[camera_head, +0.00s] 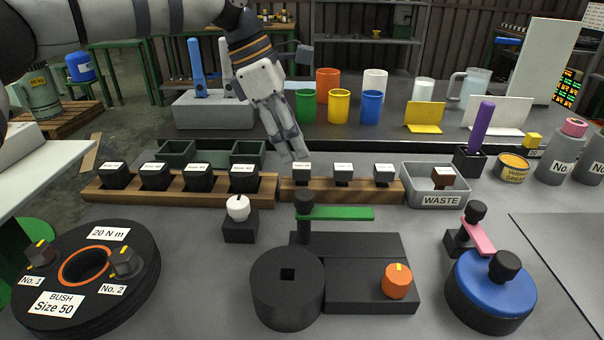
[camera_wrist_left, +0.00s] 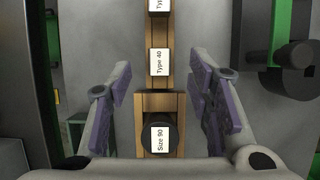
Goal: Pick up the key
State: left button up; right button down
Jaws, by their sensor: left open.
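No piece is marked as a key by name. My right gripper is not in view.
The left wooden rack (camera_head: 190,192) holds several labelled black pieces. A grey WASTE tray (camera_head: 442,200) stands to the right. In front are a black fixture with a green bar (camera_head: 342,213), a white-knobbed block (camera_head: 238,208) and a blue-topped disc (camera_head: 492,288). Coloured cups stand behind.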

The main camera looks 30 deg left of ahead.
aim_at(301, 166)
pick_arm(q)
jog(key=x, duration=0.4)
jog(key=shift+s+a+f, duration=0.2)
jog(key=shift+a+f, duration=0.1)
jog(key=shift+f, duration=0.15)
jog(key=shift+w+d+f, duration=0.1)
jog(key=shift+d+f, duration=0.05)
jog(key=shift+f, duration=0.15)
jog(key=shift+r, duration=0.1)
grip_shut()
